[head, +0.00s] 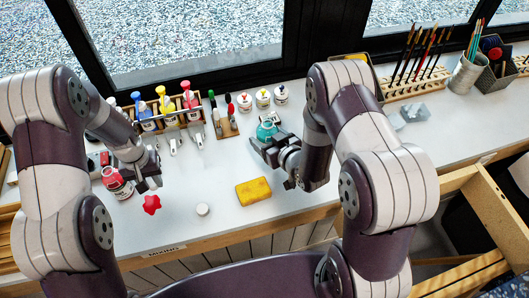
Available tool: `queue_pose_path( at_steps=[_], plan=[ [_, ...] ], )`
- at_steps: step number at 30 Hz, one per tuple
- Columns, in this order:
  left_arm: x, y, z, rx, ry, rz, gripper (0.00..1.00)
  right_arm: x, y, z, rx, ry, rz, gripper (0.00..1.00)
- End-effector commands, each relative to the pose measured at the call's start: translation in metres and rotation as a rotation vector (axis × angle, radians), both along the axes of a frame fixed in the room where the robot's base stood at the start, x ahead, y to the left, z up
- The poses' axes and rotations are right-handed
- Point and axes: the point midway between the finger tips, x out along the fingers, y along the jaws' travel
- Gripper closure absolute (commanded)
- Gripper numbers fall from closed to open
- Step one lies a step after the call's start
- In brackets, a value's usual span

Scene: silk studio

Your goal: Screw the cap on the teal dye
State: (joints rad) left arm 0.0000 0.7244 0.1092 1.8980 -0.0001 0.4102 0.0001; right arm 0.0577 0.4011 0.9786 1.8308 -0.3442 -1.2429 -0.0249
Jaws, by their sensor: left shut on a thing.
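The teal dye jar (266,131) stands on the white bench in the middle of the head view, and its lower part is partly hidden by my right gripper (264,146). That gripper is right at the jar; whether its jaws are closed on it is unclear. A small white round cap (203,209) lies on the bench near the front edge, apart from both grippers. My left gripper (137,181) is at the left, shut on a red dye bottle (115,183), which looks tilted. The contact is partly hidden by the gripper.
A yellow sponge (253,191) lies near the front edge. Colored bottles in a wooden rack (168,119) and several small white-capped jars (262,98) stand behind. Brushes and cups fill the back right.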

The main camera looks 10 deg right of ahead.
Motion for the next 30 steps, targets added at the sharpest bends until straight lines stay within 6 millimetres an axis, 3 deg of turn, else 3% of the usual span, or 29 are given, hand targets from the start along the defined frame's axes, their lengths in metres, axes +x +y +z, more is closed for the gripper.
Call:
queue_pose_path(
  at_steps=[13,21,30],
  plan=[
    [0.000,0.000,-0.007,0.000,0.000,0.000,0.94,0.007,0.008,-0.007,0.000,-0.001,0.000,0.85],
    [0.000,0.000,-0.042,0.000,0.000,0.000,0.94,0.007,0.007,-0.048,0.000,-0.001,0.000,0.85],
    [0.000,0.000,-0.039,0.000,0.000,0.000,0.94,0.007,0.007,-0.045,0.000,-0.001,0.000,0.85]
  ],
)
